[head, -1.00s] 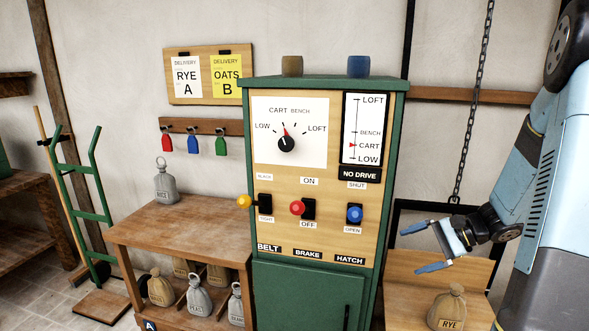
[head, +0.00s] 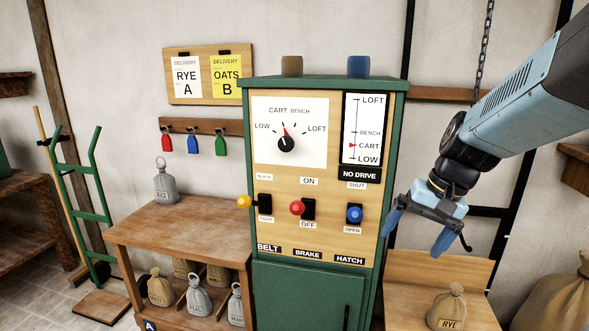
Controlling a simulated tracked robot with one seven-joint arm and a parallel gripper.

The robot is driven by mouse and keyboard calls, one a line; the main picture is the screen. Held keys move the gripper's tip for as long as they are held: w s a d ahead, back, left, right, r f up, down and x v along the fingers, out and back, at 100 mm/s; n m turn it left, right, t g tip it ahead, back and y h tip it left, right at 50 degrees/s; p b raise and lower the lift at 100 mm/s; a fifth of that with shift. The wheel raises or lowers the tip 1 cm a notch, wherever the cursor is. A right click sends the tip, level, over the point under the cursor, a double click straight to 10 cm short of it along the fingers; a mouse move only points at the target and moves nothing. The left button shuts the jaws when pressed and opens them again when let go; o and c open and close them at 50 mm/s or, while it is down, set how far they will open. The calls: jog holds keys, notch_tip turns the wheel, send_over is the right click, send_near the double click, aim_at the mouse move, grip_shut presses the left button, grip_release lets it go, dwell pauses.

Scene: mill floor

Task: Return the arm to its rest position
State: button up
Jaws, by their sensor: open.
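My gripper (head: 420,236) is in the right part of the head view, at the end of my arm, which comes in from the upper right. Its two blue fingers are apart and point down and to the left, with nothing between them. It is beside the right edge of the green control cabinet (head: 314,290), near the blue hatch knob (head: 354,214). I cannot tell whether it touches the cabinet. The rye sack (head: 447,308) sits below it on a wooden surface (head: 402,285).
A chain (head: 485,40) hangs behind my arm. A larger sack (head: 562,308) stands at the lower right. On the left are a wooden table (head: 180,222) with a grey sack (head: 165,184) and a green hand truck (head: 85,205). The red brake knob (head: 297,208) sticks out of the cabinet.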

jog(key=s+r+n+t+h, duration=0.3)
jog(key=s+r, duration=0.3)
jog(key=s, duration=0.1)
jog(key=shift+s+r+t, duration=0.2)
jog(key=shift+t, duration=0.2)
jog(key=shift+n, duration=0.3)
